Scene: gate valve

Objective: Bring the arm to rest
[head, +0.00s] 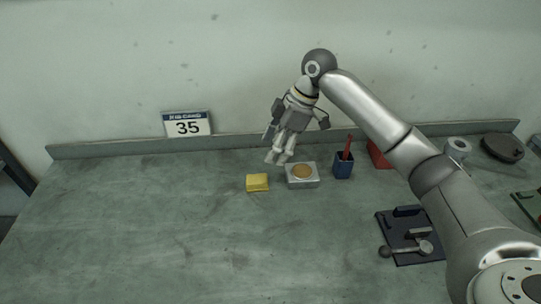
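My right arm comes in from the right edge, rises to a bent joint and hangs down toward the back middle of the bench. My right gripper (278,158) points down and appears above or behind the gap between a yellow block (257,183) and a grey box with a round tan top (302,175). Its fingertips look close together, but whether they are shut is too small to tell. I see nothing held between them. My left gripper is not in view.
A blue cup (343,165) with a red stick stands beside the grey box. A red object (379,154) is partly behind my arm. A dark plate with a lever (404,247) lies nearer, and a dark round object (503,148) sits back right. The bench's left half (140,220) is clear.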

